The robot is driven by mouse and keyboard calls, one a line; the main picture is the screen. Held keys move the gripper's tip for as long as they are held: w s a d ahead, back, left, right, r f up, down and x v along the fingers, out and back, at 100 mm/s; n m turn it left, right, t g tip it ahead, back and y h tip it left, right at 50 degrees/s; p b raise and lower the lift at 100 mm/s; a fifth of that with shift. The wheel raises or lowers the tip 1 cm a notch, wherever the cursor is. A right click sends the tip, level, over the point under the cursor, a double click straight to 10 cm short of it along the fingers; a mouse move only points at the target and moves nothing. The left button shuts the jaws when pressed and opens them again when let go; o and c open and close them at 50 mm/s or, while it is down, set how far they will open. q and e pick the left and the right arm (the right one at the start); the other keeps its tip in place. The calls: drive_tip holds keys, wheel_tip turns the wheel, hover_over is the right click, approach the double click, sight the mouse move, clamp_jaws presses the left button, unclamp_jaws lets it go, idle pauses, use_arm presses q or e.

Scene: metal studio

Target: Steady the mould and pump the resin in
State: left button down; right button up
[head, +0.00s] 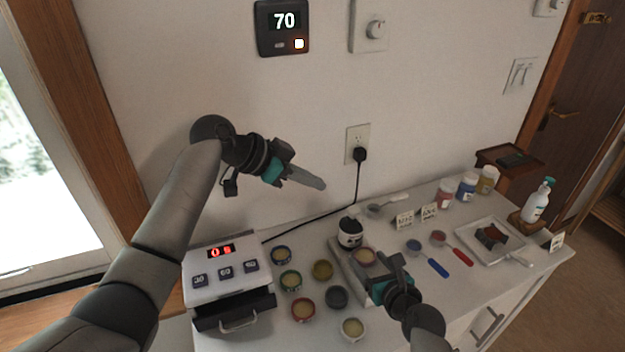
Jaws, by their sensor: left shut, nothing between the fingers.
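My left gripper (318,184) is shut and empty, raised in front of the wall above the counter's back edge. My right gripper (368,272) is low over the counter, right at a small round mould (364,256) with a pale top. Its body hides the fingertips, so I cannot tell if they grip this mould. A white pump bottle (535,203) with a teal top stands upright on a wooden block at the far right, away from both grippers.
A white and black jar (350,233) stands just behind the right gripper. A white machine (225,275) with a red display is at left. A blue spoon (428,260), a red spoon (452,248), a white tray (477,257) and several paint jars (467,187) occupy the right side.

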drive_tip(key=o, duration=0.4)
drive_tip(key=shift+c, duration=0.2)
